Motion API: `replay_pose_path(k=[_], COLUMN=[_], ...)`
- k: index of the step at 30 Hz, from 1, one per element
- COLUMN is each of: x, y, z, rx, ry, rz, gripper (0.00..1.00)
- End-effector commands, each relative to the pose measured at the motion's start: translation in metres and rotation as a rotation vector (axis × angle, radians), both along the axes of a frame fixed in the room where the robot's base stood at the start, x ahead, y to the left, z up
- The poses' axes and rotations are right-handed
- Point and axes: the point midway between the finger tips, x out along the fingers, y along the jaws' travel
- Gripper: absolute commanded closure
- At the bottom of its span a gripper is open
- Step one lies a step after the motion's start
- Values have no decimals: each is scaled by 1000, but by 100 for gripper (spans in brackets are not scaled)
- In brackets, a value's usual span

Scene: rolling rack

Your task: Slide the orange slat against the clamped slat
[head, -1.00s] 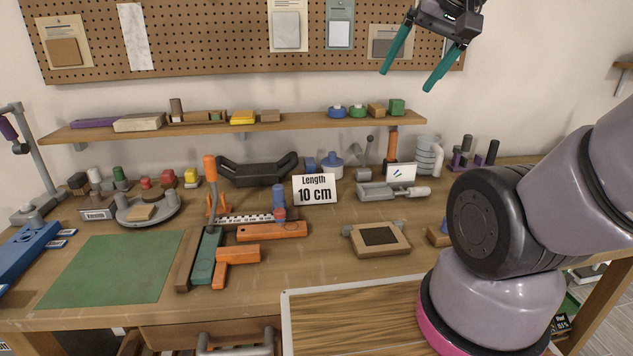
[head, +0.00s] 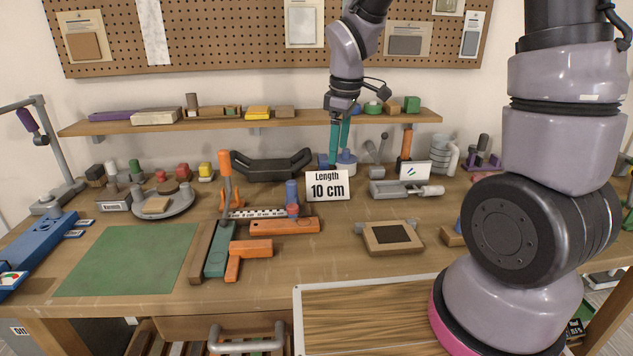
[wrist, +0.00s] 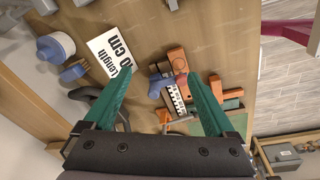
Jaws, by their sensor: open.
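A long orange slat (head: 290,226) with a ring mark lies flat behind an angular orange piece (head: 250,249); I cannot tell which one the task means. The angular piece lies close beside a teal slat (head: 217,256), which lies along a brown strip (head: 202,252). An upright orange clamp handle (head: 225,172) stands at the teal slat's far end. My gripper (head: 340,150) is open and empty, pointing down behind the length card, right of the slats. In the wrist view my gripper (wrist: 160,72) has its fingers spread, with the long orange slat (wrist: 178,62) beyond them.
The card reading 10 cm (head: 327,186) stands on the bench near my fingers. A ruler (head: 257,213) and a blue post (head: 291,192) are by the long orange slat. A green mat (head: 125,262) is at left. Bare bench lies right of the slats.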

Motion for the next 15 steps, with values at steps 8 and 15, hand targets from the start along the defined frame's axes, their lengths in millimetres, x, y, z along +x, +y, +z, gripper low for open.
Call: replay_pose_path(k=[8,15], x=[0,-2], y=[47,53], z=[-83,-105], rx=[-73,-80], ry=[99,113], rz=[401,462], gripper=[10,10])
